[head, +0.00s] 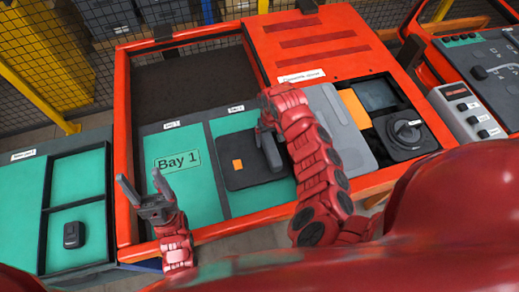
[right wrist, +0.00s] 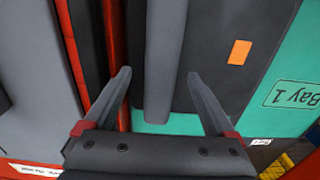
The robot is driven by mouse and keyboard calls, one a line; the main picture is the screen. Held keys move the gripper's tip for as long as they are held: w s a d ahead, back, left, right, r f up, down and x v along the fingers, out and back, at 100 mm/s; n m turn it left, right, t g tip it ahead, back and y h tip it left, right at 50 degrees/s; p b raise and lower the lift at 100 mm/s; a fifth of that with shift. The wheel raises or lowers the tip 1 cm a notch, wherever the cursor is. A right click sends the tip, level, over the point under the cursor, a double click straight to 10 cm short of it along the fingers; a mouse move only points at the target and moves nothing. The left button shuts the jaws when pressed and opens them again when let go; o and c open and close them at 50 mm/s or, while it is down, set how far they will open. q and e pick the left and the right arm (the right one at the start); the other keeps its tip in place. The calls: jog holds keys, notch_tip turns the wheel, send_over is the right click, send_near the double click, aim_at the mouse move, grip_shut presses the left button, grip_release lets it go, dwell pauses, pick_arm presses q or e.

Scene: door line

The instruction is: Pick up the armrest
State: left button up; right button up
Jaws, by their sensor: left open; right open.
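What looks like the armrest is a dark grey raised bar (head: 272,152) at the right part of a flat black panel (head: 236,178) with an orange square, lying in the teal tray area right of the "Bay 1" label. The bar also shows in the right wrist view (right wrist: 164,50), running between the fingertips. My right gripper (head: 266,135) is over the bar with its fingers open, one on each side, with gaps visible. Its fingers also show in the right wrist view (right wrist: 159,74). My left gripper (head: 140,178) is open and empty, left of the Bay 1 label.
An orange frame (head: 122,150) surrounds the bays. A light grey panel (head: 338,125) and a black piece with a round knob (head: 405,130) lie to the right. A small black device (head: 73,234) sits in the left teal tray. The Bay 1 floor (head: 175,140) is clear.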

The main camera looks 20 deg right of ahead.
jog(key=shift+a+f, duration=0.1)
jog(key=shift+f, duration=1.25)
jog(key=shift+c, duration=0.3)
grip_shut()
